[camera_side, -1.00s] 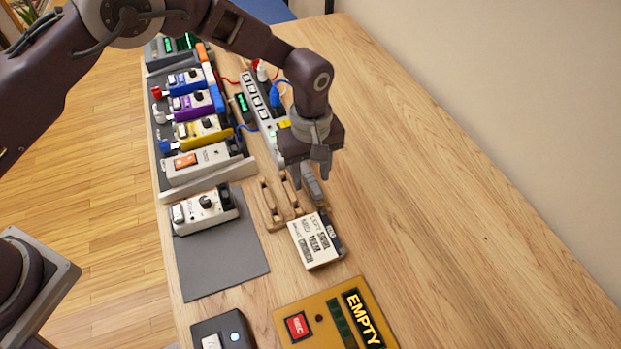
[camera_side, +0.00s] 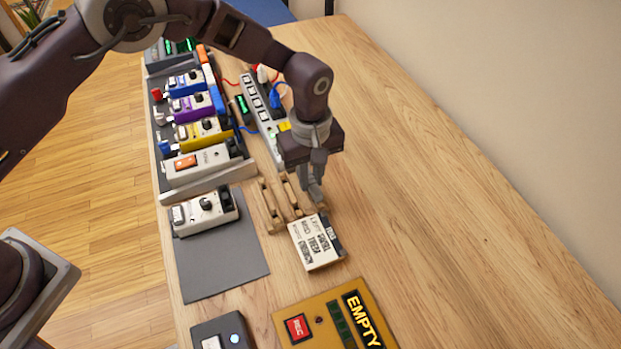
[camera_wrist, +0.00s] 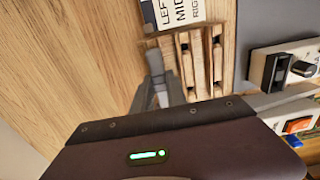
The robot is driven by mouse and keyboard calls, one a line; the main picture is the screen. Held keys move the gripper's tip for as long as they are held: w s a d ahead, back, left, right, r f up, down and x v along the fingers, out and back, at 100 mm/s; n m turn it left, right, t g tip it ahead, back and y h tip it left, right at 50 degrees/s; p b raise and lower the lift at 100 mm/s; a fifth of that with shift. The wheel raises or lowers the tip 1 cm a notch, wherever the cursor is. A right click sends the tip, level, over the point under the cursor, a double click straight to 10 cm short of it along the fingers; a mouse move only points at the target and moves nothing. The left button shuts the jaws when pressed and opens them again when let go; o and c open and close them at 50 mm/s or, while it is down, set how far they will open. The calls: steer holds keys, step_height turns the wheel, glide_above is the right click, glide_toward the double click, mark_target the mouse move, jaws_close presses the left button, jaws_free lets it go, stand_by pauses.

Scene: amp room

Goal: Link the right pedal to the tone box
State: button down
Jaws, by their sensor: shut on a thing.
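My gripper (camera_side: 313,193) points down beside the wooden rack (camera_side: 271,226), just behind the white label card (camera_side: 318,255). Its fingers are shut on a small grey piece, which shows between the fingertips in the wrist view (camera_wrist: 154,64); its exact shape is hard to tell. The card also shows in the wrist view (camera_wrist: 182,10), with lines starting LEFT, MID and RIG. Blue (camera_side: 187,80), purple (camera_side: 192,104) and yellow (camera_side: 200,131) pedals stand in a row at the left. A cream pedal (camera_side: 205,213) sits on the grey mat (camera_side: 225,262). I cannot tell which unit is the tone box.
A grey-white box with an orange switch (camera_side: 200,163) ends the pedal row. A power strip (camera_side: 262,122) with cables lies behind the rack. A tan panel reading EMPTY (camera_side: 325,322) and a dark box (camera_side: 222,335) stand in front. The table at the right is clear.

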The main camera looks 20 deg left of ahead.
mark_target(310, 178)
step_height(310, 178, up, 10)
steer(key=w+a+r, duration=0.2)
steer(key=a, duration=0.8)
steer(key=w+a+r, duration=0.1)
steer(key=a, duration=1)
steer(key=shift+w+f, duration=0.15)
steer(key=shift+f, duration=3.15)
steer(key=shift+f, duration=0.3)
steer(key=shift+f, duration=0.3)
steer(key=shift+f, duration=0.4)
steer(key=c, duration=0.9)
jaws_free()
steer(key=shift+o, duration=0.2)
